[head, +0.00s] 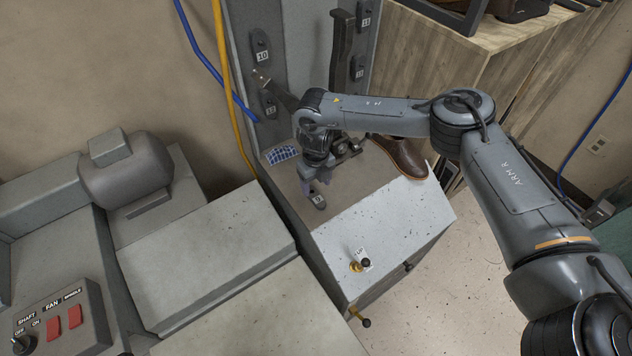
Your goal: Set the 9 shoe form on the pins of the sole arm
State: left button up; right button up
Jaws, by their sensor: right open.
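The 9 shoe form (318,201) is a small dark grey piece with a pale "9" label. It lies on the grey machine's top, near the middle of the head view. My right gripper (316,184) is just above and behind the form, pointing down, with its fingers open. I cannot tell whether the fingers touch the form. A dark upright post (342,48) and a dark slanted bar (283,93) stand behind my right wrist; I cannot tell which is the sole arm, and no pins can be made out. My left gripper is out of view.
Forms labelled 10 (261,46), 12 (268,105) and others hang on the grey back panel. A blue checked pad (280,154) lies left of my wrist. A brown shoe (402,155) sits at the right edge.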

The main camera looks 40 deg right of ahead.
aim_at(316, 196)
notch_tip(316, 196, down, 3)
jog(key=shift+r+b, duration=0.2)
jog(key=shift+b, duration=0.7)
jog(key=shift+f+b, duration=0.5)
jog(key=shift+f, duration=1.3)
grip_shut()
jog(key=shift+r, duration=0.1)
jog(key=shift+r, duration=0.1)
